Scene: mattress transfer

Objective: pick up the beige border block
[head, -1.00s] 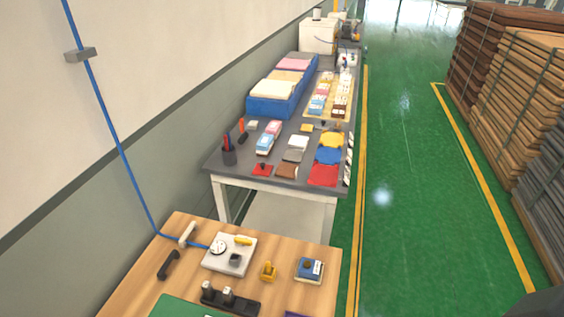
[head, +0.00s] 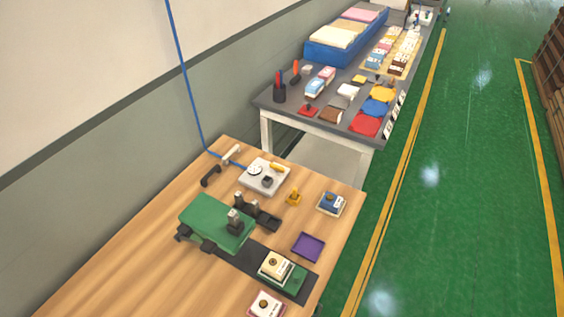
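A beige block (head: 275,266) with a dark round knob and a pale label sits near the front of the wooden table (head: 130,250). It appears to rest on a small green plate (head: 297,280) at the right end of a dark strip. This looks like the beige border block, but its label is too small to read. Neither of my grippers is in view.
A green machine (head: 205,222) stands left of the beige block. A purple tray (head: 308,247), a blue block (head: 332,203), a red-and-white block (head: 265,305) and a yellow item (head: 293,198) are nearby. A grey table (head: 268,99) with coloured pieces stands behind.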

